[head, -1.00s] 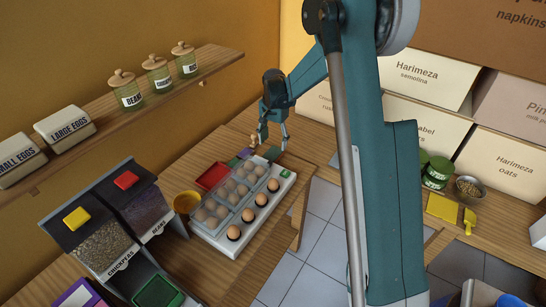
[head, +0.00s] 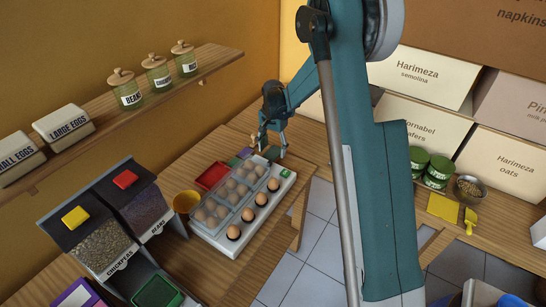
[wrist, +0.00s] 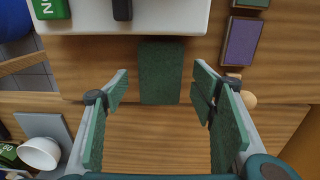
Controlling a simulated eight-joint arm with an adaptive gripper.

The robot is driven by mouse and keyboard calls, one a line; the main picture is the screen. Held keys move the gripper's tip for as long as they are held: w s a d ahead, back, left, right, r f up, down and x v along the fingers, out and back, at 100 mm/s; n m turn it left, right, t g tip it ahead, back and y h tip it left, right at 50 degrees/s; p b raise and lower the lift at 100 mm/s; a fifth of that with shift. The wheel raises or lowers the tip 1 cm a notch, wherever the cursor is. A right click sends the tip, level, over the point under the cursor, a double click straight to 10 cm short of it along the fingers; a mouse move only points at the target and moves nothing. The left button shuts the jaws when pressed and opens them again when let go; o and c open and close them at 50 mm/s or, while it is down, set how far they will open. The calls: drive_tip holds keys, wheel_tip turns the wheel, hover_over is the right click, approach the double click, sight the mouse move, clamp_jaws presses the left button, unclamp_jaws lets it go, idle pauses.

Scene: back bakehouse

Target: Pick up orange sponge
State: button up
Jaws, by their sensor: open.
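No orange surface shows clearly in either view. A dark green, rough rectangular pad (wrist: 161,71) lies on the wooden counter in the wrist view, beside the white egg tray (wrist: 185,14); I cannot tell whether it is the sponge's scouring side. My gripper (wrist: 160,80) is open and empty over the counter, its fingers on either side of the pad's near end and apart from it. In the head view my gripper (head: 272,153) is low at the counter's far end, past the egg tray (head: 226,246).
A purple block (wrist: 242,41) and a tan round thing (wrist: 249,99), partly hidden, lie by my right finger. Eggs and a clear carton stand on the tray. A red tray (head: 211,176) and yellow bowl (head: 186,201) are left of it. Bare counter lies nearest the wrist.

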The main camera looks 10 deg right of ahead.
drive_tip(key=shift+f, duration=1.45)
drive_tip(key=c, duration=0.8)
